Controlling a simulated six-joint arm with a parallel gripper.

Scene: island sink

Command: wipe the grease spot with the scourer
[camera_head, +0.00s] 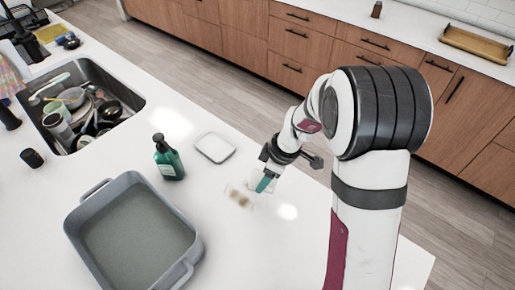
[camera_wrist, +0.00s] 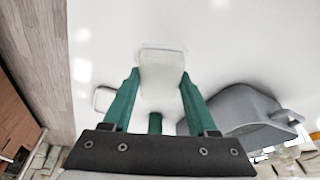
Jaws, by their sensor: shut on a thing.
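The grease spot (camera_head: 240,199) is a small brownish smear on the white counter, close beside my gripper's tips in the head view. My gripper (camera_head: 264,184) has green fingers and reaches down close to the counter just right of the spot. In the wrist view my gripper (camera_wrist: 159,76) is shut on a pale, flat pad, the scourer (camera_wrist: 161,72), which sits between the two fingers. In the head view the scourer is mostly hidden by the fingers. I cannot tell whether it touches the counter. The spot cannot be made out in the wrist view.
A green pump bottle (camera_head: 168,160) and a small white dish (camera_head: 215,148) stand left of my gripper. A large grey roasting pan (camera_head: 192,240) is at the lower left. A sink (camera_head: 128,84) full of dishes is farther left. The counter around the spot is clear.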

